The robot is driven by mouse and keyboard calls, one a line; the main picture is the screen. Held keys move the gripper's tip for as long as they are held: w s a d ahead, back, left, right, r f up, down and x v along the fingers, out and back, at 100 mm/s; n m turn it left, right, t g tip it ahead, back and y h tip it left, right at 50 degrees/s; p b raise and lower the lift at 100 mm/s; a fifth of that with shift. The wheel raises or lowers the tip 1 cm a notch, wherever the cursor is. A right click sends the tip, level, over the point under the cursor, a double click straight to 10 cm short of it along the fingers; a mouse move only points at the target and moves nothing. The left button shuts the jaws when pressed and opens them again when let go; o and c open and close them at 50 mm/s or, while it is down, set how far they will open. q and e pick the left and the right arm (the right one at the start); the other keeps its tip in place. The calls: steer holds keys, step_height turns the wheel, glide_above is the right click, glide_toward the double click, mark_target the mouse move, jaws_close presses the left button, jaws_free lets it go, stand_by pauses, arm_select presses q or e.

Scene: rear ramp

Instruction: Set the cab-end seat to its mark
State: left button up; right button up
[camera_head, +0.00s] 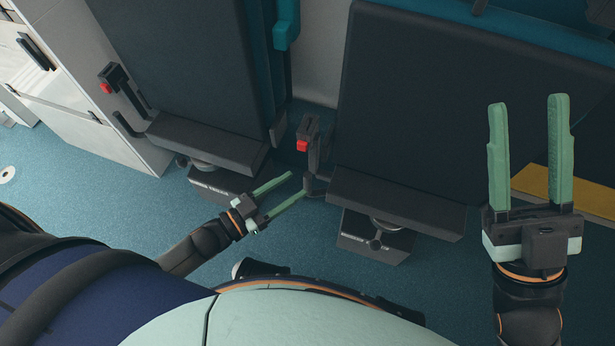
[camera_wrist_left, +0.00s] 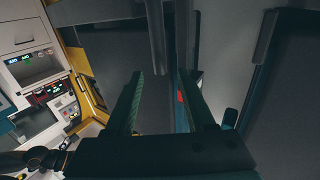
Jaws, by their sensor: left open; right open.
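Two dark folding-type seats stand side by side in the head view. The left seat (camera_head: 207,142) and the right seat (camera_head: 397,202) each have a dark base below the cushion; which one is the cab-end seat I cannot tell. A dark lever with a red button (camera_head: 302,146) stands between them. My left gripper (camera_head: 298,183) is open and empty, low in front of the gap between the seats, its fingertips close to that lever's foot. In the left wrist view my left gripper (camera_wrist_left: 161,75) also shows open. My right gripper (camera_head: 528,100) is open and empty, pointing up over the right seat's side.
Another red-button lever (camera_head: 106,88) is beside the left seat, near a pale cabinet (camera_head: 85,110). A yellow strip (camera_head: 535,181) lies at the right. A control panel (camera_wrist_left: 45,90) shows in the wrist view.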

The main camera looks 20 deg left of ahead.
mark_target(307, 177)
arm_select(q)
steer(key=b+x, duration=0.1)
steer(key=x, duration=0.4)
steer(key=shift+w+d, duration=0.15)
jaws_close()
stand_by(1.3)
